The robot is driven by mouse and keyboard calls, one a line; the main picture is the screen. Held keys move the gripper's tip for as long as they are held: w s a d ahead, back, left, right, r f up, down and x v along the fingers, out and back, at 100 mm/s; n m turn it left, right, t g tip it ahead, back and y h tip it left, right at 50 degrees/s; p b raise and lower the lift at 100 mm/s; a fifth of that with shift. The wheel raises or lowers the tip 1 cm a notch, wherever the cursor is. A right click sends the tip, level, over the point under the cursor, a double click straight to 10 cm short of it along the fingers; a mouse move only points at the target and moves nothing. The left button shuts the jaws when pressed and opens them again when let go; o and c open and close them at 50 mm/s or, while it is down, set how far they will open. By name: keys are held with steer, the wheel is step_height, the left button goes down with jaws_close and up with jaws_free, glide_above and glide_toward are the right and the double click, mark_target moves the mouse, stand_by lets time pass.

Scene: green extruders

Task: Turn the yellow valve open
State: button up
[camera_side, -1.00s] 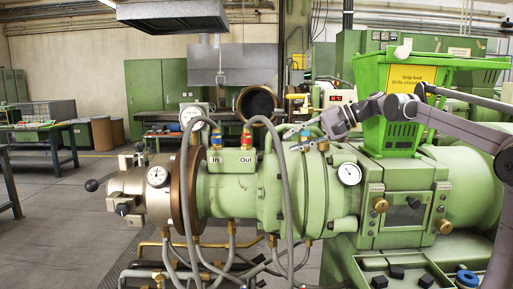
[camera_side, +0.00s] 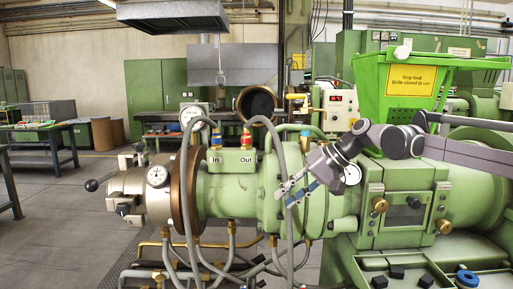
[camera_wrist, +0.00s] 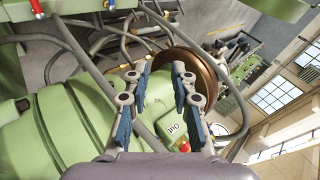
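My gripper (camera_side: 290,189) is in front of the green barrel in the side view, just left of the white dial gauge (camera_side: 351,174). In the wrist view its two blue-padded fingers (camera_wrist: 160,70) stand apart with nothing held between them. I cannot tell for certain which part is the yellow valve. A yellow fitting (camera_side: 296,97) shows behind the barrel in the side view, up from my gripper and apart from it. A yellow pipe (camera_side: 150,244) runs low below the barrel. The Out fitting, red and yellow (camera_side: 246,139), sits on the green block.
Grey hoses (camera_side: 286,200) loop past the barrel close to my gripper. A brown flange (camera_side: 184,195) is to the left. The green hopper (camera_side: 372,90) stands at the upper right. Open floor (camera_side: 60,220) lies at the left.

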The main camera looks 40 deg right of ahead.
steer(key=shift+s+a+f, duration=0.25)
steer(key=shift+f, duration=0.2)
steer(key=shift+o, duration=1.4)
steer(key=w+d+r+m+t+h, duration=0.1)
steer(key=w+d+r+m+t, duration=0.1)
steer(key=d+r, duration=0.2)
steer(key=w+d+r+m+t, duration=0.2)
steer(key=w+d+r+m, duration=0.1)
steer(key=r, duration=0.5)
steer(key=shift+d+r+h, duration=0.4)
steer(key=shift+d, duration=0.35)
steer(key=m+t+h, duration=0.4)
steer(key=m, duration=0.3)
glide_toward(296, 96)
steer(key=w, duration=0.3)
steer(key=w+f, duration=0.1)
steer(key=w, duration=0.3)
steer(key=w+d, duration=0.1)
steer(key=w, duration=0.3)
steer(key=shift+f, duration=0.4)
jaws_close()
